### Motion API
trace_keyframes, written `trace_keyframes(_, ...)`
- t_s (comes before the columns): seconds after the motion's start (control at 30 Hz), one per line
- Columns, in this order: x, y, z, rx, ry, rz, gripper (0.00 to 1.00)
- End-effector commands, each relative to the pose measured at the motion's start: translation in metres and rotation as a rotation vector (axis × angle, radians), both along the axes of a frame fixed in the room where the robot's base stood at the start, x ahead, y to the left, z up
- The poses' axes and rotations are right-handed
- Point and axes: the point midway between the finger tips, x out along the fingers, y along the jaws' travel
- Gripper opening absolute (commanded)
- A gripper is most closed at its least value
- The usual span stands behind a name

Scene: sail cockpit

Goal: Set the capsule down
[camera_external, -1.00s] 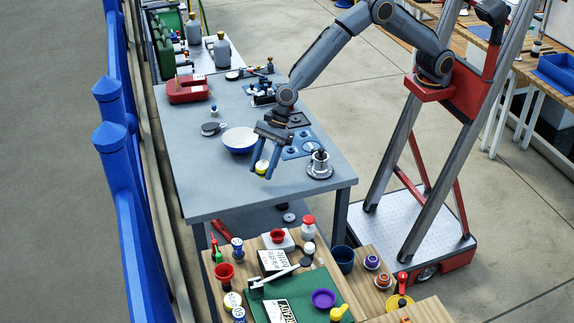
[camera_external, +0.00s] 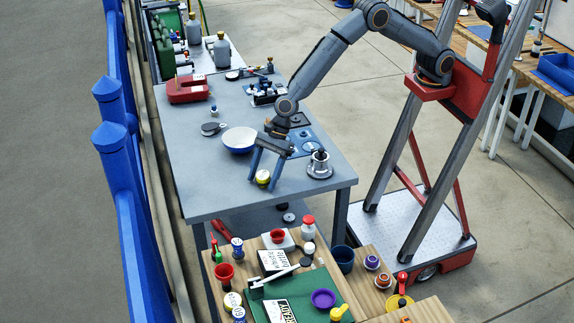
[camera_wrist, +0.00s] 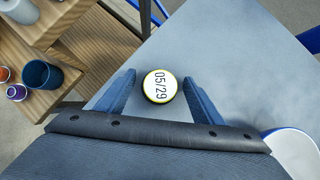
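The capsule (camera_external: 263,177) is a small round yellow-rimmed piece with a white top. It sits upright on the grey table (camera_external: 205,190), near its front edge. The wrist view shows a gap between the capsule and each finger of my gripper (camera_wrist: 155,84).
A white-and-blue bowl (camera_external: 239,140) stands just behind my gripper. A metal flanged fitting (camera_external: 319,168) and a blue plate with round recesses (camera_external: 300,143) are to the right. The table's front left area is clear. A lower wooden bench (camera_external: 222,268) holds several small items.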

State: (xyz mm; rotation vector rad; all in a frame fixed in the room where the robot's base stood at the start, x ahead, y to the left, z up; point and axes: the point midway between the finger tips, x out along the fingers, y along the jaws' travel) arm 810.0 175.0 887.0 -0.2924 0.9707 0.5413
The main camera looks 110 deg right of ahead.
Motion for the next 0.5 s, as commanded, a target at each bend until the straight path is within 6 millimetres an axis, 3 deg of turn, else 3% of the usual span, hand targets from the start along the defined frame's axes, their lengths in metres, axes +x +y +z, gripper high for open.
trace_keyframes(0.27,0.000,0.000,0.005,-0.001,-0.002,0.000,0.61)
trace_keyframes(0.5,-0.013,-0.010,0.031,0.000,-0.004,0.000,0.61)
